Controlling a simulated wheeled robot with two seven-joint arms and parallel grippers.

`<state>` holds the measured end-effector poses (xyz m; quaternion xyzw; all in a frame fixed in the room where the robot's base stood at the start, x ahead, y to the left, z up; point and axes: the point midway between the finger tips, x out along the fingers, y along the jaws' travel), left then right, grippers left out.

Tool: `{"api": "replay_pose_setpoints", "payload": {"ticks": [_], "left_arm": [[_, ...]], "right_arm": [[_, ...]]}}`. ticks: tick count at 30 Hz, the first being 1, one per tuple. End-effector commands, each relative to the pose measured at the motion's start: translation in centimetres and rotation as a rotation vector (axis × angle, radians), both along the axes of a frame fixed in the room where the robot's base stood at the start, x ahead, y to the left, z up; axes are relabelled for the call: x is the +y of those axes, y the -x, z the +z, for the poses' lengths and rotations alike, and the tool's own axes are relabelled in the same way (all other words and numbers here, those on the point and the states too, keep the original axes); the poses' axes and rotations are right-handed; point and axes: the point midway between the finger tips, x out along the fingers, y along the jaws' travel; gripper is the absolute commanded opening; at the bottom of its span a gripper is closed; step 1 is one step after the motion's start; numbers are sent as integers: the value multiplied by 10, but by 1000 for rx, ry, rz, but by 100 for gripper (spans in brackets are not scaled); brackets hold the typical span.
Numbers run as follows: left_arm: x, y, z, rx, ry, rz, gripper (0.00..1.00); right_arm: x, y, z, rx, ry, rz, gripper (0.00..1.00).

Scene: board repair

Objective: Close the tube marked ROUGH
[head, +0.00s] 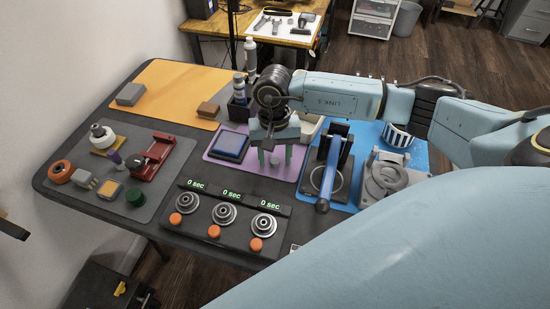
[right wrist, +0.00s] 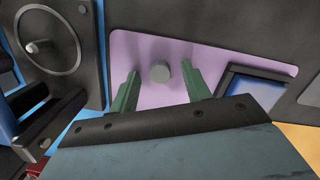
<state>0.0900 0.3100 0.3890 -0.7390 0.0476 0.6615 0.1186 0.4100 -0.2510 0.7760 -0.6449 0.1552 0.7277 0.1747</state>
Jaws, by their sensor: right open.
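No marking that reads ROUGH is legible in either view. Small tubes with white bodies and dark caps (head: 239,86) stand in a black holder (head: 238,109) at the back of the purple mat (head: 216,152). A small grey round piece, perhaps a cap, (right wrist: 160,73) lies on the mat in the right wrist view. It also shows in the head view (head: 275,161). My right gripper (head: 274,155) points down over the mat. Its green fingers are apart, one on each side of the grey piece, with nothing held. My left gripper is out of view.
A blue pad (head: 230,146) lies left of the right gripper. A blue-handled press (head: 327,180) stands close on its right. Three dials with orange buttons (head: 225,213) sit in front. A white bottle (head: 250,58) stands behind. The orange mat (head: 165,88) has free room.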

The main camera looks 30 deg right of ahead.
Motion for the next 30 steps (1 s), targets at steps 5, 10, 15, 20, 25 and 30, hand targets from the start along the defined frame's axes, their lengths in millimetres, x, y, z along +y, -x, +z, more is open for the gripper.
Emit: {"api": "replay_pose_setpoints", "payload": {"ticks": [5,10,15,20,25,30], "left_arm": [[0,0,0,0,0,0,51],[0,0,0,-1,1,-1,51],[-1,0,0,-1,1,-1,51],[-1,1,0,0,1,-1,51],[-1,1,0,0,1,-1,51],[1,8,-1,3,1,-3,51]], "right_arm": [[0,0,1,0,0,0,47],[0,0,1,0,0,0,24],[0,0,1,0,-1,0,2],[0,0,1,0,-1,0,0],[0,0,3,-1,0,0,0],[0,-1,25,-4,-2,2,0]]}}
